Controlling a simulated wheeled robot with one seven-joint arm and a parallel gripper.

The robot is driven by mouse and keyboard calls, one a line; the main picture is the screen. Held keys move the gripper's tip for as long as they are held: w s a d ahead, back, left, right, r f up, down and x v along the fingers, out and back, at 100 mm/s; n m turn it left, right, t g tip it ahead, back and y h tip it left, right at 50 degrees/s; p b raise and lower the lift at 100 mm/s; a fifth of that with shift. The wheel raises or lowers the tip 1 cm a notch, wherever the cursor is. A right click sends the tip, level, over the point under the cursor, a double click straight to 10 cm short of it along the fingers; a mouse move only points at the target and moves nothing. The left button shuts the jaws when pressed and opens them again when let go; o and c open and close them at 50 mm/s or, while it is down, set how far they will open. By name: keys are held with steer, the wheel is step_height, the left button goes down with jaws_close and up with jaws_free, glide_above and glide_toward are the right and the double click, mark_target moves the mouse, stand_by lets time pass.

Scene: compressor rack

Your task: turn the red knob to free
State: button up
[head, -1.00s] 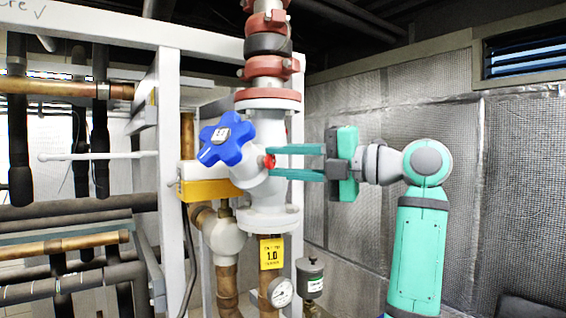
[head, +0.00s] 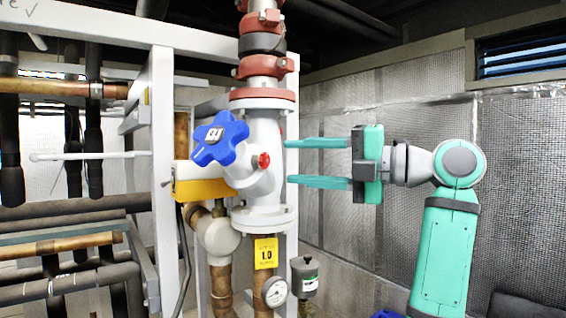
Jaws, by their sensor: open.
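My gripper (head: 288,162) comes in from the right at about the knob's height. Its two teal fingers are spread apart, one above and one below the knob's level, with nothing between them. In the picture the fingertips end a little to the right of the knob, apart from it. The knob's markings are too small to read.
A white frame post (head: 162,200) and dark and copper pipes stand at the left. A yellow box (head: 200,190) sits beside the valve. A yellow tag (head: 266,253), a pressure gauge (head: 275,291) and a grey canister (head: 305,275) are below.

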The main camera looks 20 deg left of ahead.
steer(key=shift+s+d, duration=0.15)
steer(key=shift+d, duration=0.75)
steer(key=shift+s+d, duration=0.2)
steer(key=shift+d, duration=0.7)
steer(key=shift+s+d, duration=0.15)
steer(key=shift+d, duration=0.75)
